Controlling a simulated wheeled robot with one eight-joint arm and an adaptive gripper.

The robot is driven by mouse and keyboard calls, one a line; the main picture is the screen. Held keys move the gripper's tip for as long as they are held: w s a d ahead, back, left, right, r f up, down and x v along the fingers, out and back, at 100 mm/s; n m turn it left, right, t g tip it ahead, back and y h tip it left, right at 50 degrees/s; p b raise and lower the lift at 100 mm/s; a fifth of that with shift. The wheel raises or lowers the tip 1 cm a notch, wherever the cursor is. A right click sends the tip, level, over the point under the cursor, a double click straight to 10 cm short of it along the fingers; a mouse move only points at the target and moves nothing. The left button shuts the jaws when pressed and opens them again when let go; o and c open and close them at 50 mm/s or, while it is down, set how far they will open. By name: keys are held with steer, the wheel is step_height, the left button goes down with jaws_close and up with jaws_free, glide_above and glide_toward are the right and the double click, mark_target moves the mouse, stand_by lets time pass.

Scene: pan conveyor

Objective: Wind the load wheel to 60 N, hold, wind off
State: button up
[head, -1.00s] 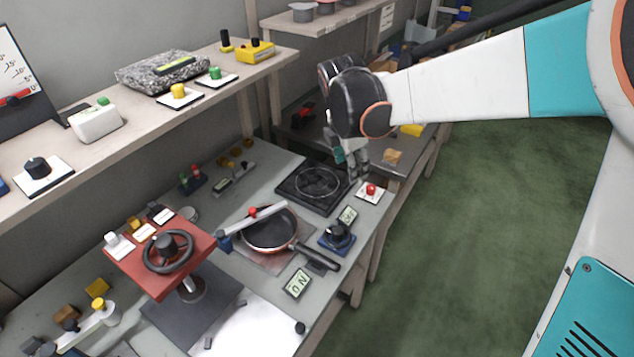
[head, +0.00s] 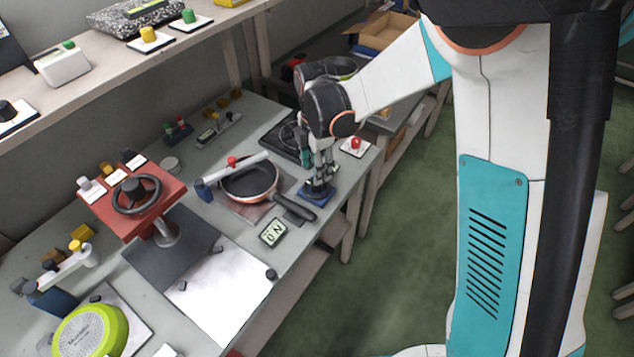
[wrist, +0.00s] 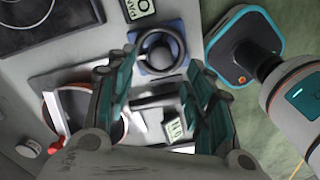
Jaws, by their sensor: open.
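A small black handwheel (wrist: 161,52) stands on a blue base (head: 317,196) at the bench's front edge. In the head view my gripper (head: 319,176) is directly above it and hides most of it. In the wrist view my open fingers (wrist: 158,66) point at the wheel, one on either side of its near part; I cannot tell whether they touch it. A display (head: 273,232) reading 0 N lies close by, and also shows in the wrist view (wrist: 175,129). The pan (head: 248,181) lies left of the wheel under a white bar (head: 236,169).
A red stand with a larger black handwheel (head: 136,194) is at the left. A red button (head: 355,145) and a dark hob plate (head: 277,140) are behind my gripper. The pan handle (head: 295,208) reaches close to the blue base.

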steer(key=shift+f+b, duration=0.75)
steer(key=shift+f, duration=2.05)
steer(key=shift+c, duration=0.4)
steer(key=c, duration=1)
